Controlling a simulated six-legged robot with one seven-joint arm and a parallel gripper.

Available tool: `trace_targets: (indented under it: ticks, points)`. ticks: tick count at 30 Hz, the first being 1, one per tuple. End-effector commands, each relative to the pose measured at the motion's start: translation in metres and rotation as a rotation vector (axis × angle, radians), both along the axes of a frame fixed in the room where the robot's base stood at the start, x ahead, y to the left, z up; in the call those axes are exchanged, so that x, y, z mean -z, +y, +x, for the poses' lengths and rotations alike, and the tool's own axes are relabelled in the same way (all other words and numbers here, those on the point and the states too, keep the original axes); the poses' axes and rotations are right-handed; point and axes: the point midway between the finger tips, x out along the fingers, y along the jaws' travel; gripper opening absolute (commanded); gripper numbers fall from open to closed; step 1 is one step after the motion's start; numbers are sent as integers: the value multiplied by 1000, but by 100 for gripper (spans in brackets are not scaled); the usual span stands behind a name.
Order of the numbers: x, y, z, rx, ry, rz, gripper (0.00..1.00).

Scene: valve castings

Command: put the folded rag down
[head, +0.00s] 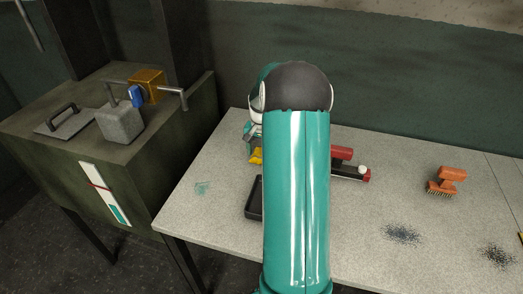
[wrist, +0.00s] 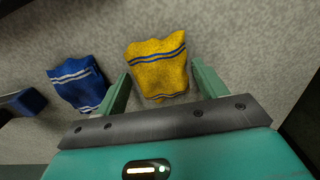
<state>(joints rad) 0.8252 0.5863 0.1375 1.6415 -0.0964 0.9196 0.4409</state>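A yellow folded rag (wrist: 157,72) with blue stripes shows in the wrist view between the two fingers of my gripper (wrist: 160,70). The fingers are apart, with narrow gaps seeming to show beside the rag, which appears to rest on the grey speckled surface. A small yellow patch of it (head: 256,157) shows in the head view, left of my arm, on the workbench (head: 190,222). A blue folded rag (wrist: 75,82) with white stripes lies left of my gripper in the wrist view. My arm hides much of the bench's middle in the head view.
A black tray (head: 254,203) is partly hidden by my arm. A red and dark tool (head: 350,168) and an orange brush (head: 445,181) stand to the right. Dark smudges (head: 402,234) mark the bench. A green cabinet (head: 170,170) with castings stands left. The bench's front left is clear.

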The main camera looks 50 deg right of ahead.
Motion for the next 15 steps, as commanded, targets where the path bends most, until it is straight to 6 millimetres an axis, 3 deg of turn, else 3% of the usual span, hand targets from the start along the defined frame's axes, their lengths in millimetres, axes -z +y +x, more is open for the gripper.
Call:
trace_targets:
  ticks: [8, 15]
  points:
    - [-6, 0, 0, 0, -2, -1, 71]
    - [-47, 0, 1, -1, -4, -4, 71]
